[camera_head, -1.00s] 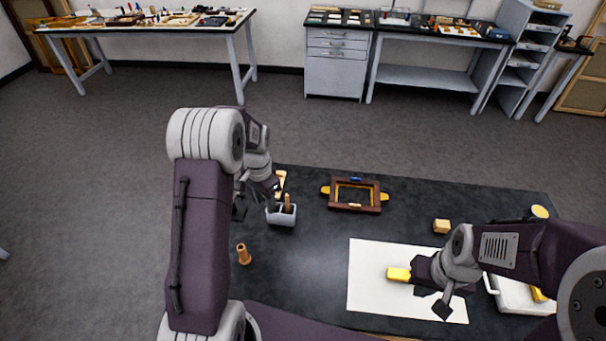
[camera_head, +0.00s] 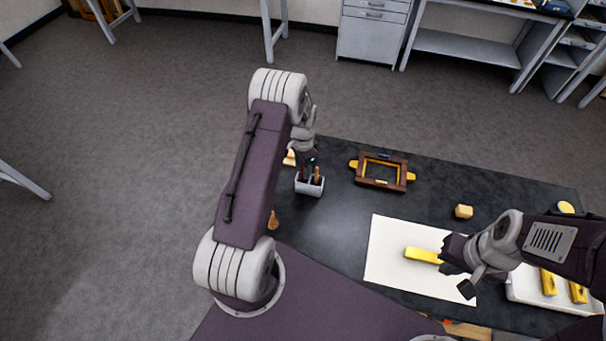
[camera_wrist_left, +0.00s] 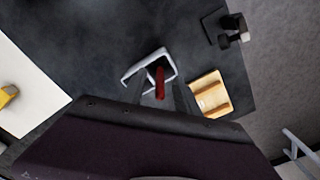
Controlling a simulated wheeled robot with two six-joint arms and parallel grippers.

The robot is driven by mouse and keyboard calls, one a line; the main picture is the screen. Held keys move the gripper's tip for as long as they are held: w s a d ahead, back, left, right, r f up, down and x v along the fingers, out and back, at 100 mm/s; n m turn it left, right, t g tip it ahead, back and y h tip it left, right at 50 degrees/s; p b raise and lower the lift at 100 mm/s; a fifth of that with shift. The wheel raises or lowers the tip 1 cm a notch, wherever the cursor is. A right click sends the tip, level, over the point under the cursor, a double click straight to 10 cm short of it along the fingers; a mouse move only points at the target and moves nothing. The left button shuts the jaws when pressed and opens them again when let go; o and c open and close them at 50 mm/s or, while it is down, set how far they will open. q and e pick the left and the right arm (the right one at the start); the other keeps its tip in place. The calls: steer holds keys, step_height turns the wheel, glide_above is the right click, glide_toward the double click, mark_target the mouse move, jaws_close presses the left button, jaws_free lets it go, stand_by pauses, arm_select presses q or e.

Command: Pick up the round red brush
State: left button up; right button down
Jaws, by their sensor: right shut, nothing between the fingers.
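The round red brush (camera_wrist_left: 160,82) shows in the left wrist view, its red handle in the grey holder's opening, between my left fingers. My left gripper (camera_wrist_left: 160,95) is open, with a finger on either side of the handle and gaps visible. The grey holder (camera_wrist_left: 128,76) is also in the head view (camera_head: 309,188), with handles rising from it. There my left gripper (camera_head: 309,155) is just above and behind the holder, partly hidden by my wrist. My right gripper (camera_head: 456,270) is shut and empty beside a yellow block (camera_head: 422,255) on a white sheet (camera_head: 387,250).
A brown frame (camera_head: 382,184) with yellow tabs lies right of the holder. A wooden piece (camera_wrist_left: 208,93) is beside the holder. A small turned wooden piece (camera_head: 272,221) stands near my left arm. A white tray (camera_head: 530,296) with yellow pieces is at right. The dark table's centre is clear.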

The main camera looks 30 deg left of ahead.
arm_select(q)
steer(key=shift+f, duration=1.1)
jaws_close()
arm_select(e)
steer(key=shift+r, duration=0.4)
